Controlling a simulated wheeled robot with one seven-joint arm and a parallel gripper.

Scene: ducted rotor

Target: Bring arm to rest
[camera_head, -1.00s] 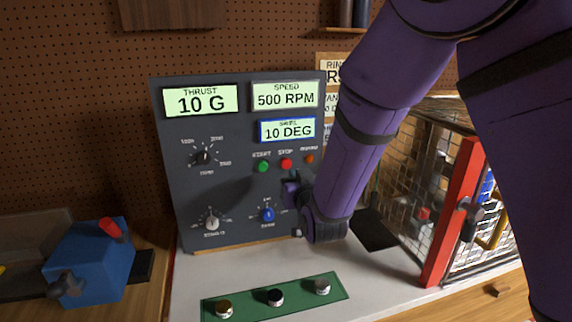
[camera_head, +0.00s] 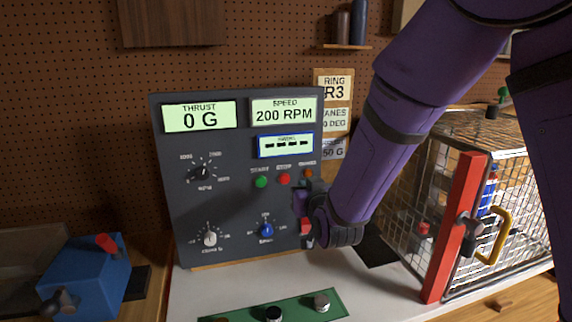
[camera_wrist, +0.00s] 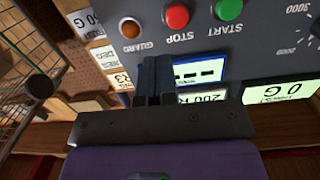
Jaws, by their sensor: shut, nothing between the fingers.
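My purple arm (camera_head: 385,150) reaches down from the upper right in the head view, bent at its joints. My gripper (camera_wrist: 153,62) shows in the wrist view with its dark fingers together and nothing between them. It is in front of the right side of the dark control panel (camera_head: 222,155), close to the guard, stop and start buttons in the wrist view. In the head view its fingers are mostly hidden behind my wrist. The panel shows thrust 0 G (camera_head: 200,116), speed 200 RPM (camera_head: 283,111) and dashes on the third display (camera_head: 285,146).
A wire cage (camera_head: 410,205) with a red post (camera_head: 452,228) and yellow handle (camera_head: 495,240) stands right of my arm. A green strip with knobs (camera_head: 335,306) lies in front of the panel. A blue vise-like block (camera_head: 88,280) is at left. Cards (camera_head: 334,120) hang behind.

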